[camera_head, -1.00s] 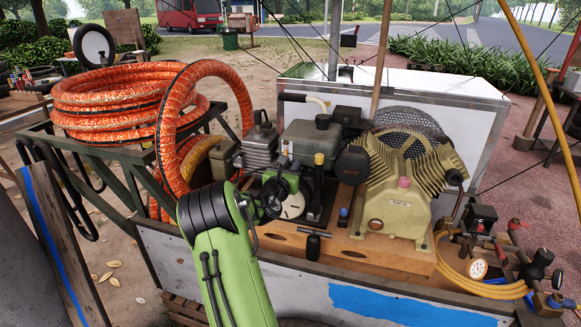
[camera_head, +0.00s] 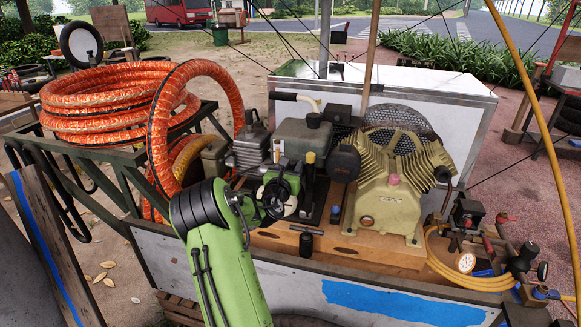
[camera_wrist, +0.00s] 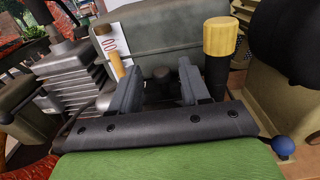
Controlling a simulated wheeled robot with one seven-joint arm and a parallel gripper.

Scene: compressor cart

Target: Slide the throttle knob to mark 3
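A yellow-capped knob (camera_head: 309,158) on a black post stands beside the engine; it looks like the throttle knob, though I cannot be sure. It also shows in the wrist view (camera_wrist: 220,37), just right of my gripper (camera_wrist: 158,80). My gripper's two grey fingers are apart, with no knob held between them. A dark round-topped part (camera_wrist: 161,75) shows beyond the gap. In the head view my green arm reaches to the engine's front, left of the yellow knob. I cannot read any number marks.
The grey engine tank (camera_head: 303,137) stands behind, with the tan compressor (camera_head: 388,205) to the right. A blue ball (camera_wrist: 283,146) shows low right in the wrist view. Orange hose (camera_head: 100,105) is coiled at left.

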